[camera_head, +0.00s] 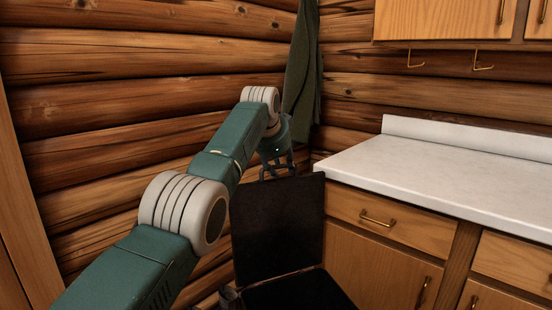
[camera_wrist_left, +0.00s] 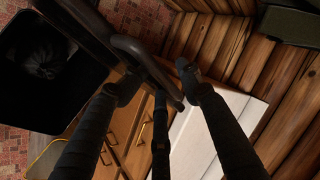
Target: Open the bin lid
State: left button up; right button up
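The black bin (camera_head: 292,293) stands on the floor left of the counter. Its lid (camera_head: 278,225) is up, standing nearly upright at the back of the bin, so the bin is open. In the left wrist view the bin's dark inside (camera_wrist_left: 42,65) shows at the left. My left gripper (camera_head: 277,170) is at the lid's top edge. In the left wrist view its fingers (camera_wrist_left: 158,85) are spread apart, with the dark lid rim (camera_wrist_left: 150,62) close to their tips. I cannot tell whether they touch it. My right gripper is not in view.
A wooden cabinet (camera_head: 380,255) with a white countertop (camera_head: 440,175) stands right beside the bin. Log walls (camera_head: 110,90) close off the left and back. A dark green cloth (camera_head: 302,75) hangs in the corner above the gripper. The countertop is clear.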

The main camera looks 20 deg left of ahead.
pick_arm(q)
jog(key=v, duration=1.1)
jog(key=shift+s+r, duration=0.15)
jog(key=shift+s, duration=0.15)
jog(key=shift+a, duration=0.1)
